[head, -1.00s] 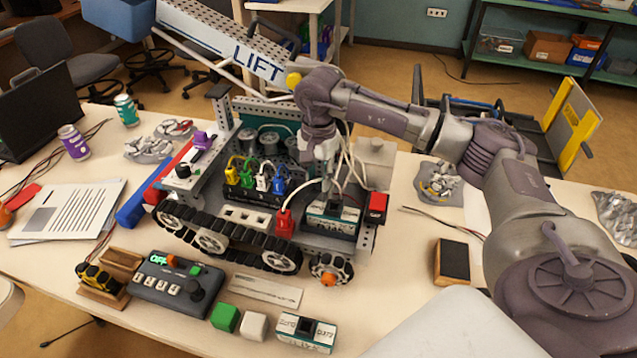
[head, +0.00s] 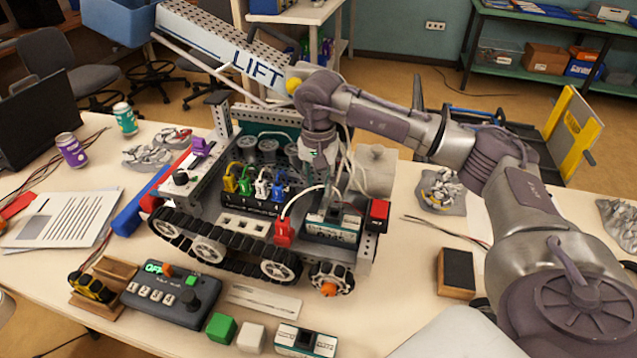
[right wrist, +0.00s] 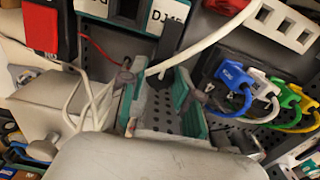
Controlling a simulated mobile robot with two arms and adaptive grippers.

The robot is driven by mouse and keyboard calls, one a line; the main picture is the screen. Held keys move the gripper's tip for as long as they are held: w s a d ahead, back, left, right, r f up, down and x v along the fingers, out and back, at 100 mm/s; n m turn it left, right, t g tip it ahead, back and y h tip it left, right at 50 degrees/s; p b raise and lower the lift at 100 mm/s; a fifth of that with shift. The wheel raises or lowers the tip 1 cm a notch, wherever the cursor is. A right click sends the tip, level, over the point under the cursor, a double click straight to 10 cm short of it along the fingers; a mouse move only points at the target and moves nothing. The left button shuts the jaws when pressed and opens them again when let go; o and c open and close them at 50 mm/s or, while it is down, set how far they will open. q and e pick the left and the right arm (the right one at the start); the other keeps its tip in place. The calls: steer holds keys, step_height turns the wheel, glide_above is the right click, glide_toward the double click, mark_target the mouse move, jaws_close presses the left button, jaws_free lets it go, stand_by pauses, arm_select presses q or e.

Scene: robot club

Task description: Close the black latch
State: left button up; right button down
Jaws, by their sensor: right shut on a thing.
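The tracked robot (head: 215,245) stands on the table with a white-and-teal battery (head: 333,232) seated at its front right corner. The battery also shows at the top of the right wrist view (right wrist: 135,12). The black latch (right wrist: 171,42) is a dark narrow piece beside the battery's label, partly hidden by a white cable. My right gripper (head: 325,187) reaches down from above, just behind the battery. In the right wrist view its teal fingers (right wrist: 157,78) flank the lower end of the latch. They are shut on it, though the contact is partly hidden. My left gripper is not in view.
Loose white cables (right wrist: 85,95) hang close to my right gripper. Colored plugs (head: 255,185) and a red switch (head: 379,212) are nearby. The LIFT arm (head: 225,50) rises behind. A controller (head: 170,295) and a second battery (head: 306,341) lie in front.

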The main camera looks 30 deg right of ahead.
mark_target(319, 187)
steer(key=shift+r, duration=0.1)
steer(key=c, duration=0.8)
jaws_free()
step_height(319, 187, up, 12)
steer(key=shift+f, duration=0.1)
steer(key=shift+s, duration=0.1)
